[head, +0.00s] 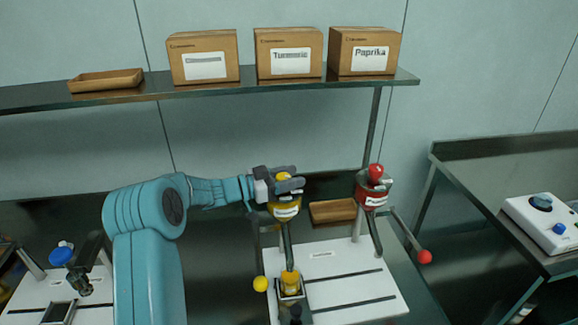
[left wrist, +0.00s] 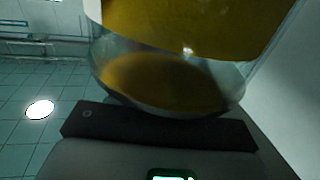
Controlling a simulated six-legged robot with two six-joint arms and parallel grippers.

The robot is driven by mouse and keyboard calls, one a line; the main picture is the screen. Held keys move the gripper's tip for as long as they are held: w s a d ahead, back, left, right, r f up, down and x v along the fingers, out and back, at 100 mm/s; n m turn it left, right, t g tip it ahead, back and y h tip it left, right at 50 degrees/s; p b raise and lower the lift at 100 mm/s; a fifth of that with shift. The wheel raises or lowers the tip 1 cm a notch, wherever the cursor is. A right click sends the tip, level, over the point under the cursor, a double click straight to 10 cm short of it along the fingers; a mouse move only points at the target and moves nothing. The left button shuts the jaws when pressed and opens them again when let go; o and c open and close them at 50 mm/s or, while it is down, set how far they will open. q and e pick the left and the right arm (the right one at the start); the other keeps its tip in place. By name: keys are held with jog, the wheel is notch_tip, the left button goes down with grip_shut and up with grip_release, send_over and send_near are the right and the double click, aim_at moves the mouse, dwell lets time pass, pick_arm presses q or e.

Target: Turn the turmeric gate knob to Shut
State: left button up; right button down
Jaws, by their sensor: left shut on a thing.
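The turmeric hopper (head: 285,211) is a yellow funnel with a white label, on a dark tube. A yellow round knob (head: 284,176) sits at its top. My left gripper (head: 283,185) is closed around this knob, its dark fingers partly covering it. A separate yellow ball (head: 260,284) is on a lever at lower left of the tube. In the left wrist view, a clear rounded vessel with yellow contents (left wrist: 165,80) fills the space beyond a dark finger. The knob's setting marks cannot be read. My right gripper is out of view.
The red hopper (head: 371,197) with a red top knob stands to the right, with a red ball (head: 424,257) on a lever. Boxes (head: 289,52) stand on the shelf above. A control box (head: 540,222) is at the right.

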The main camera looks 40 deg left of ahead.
pick_arm(q)
jog(key=m+g+h, duration=0.1)
jog(key=m+g+h+p, duration=0.1)
jog(key=m+h, duration=0.1)
jog(key=shift+d+r+h, duration=0.1)
jog(key=shift+r+h, duration=0.05)
jog(key=shift+h, duration=0.15)
jog(key=shift+s+d+r+m+g+h, duration=0.1)
jog(key=shift+s+m+g+h, duration=0.05)
jog(key=shift+m+g+h, duration=0.85)
jog(key=shift+s+d+m+g+h, duration=0.1)
jog(key=shift+m+g+h, duration=0.65)
jog(key=shift+g, duration=0.45)
jog(key=shift+s+m+g+h, duration=0.1)
jog(key=shift+m+g+h, duration=0.15)
jog(key=shift+m+g, duration=0.15)
jog(key=o, duration=0.8)
jog(key=shift+o, duration=0.8)
jog(key=shift+d, duration=0.1)
jog(key=shift+n+t, duration=0.4)
jog(key=shift+n, duration=0.05)
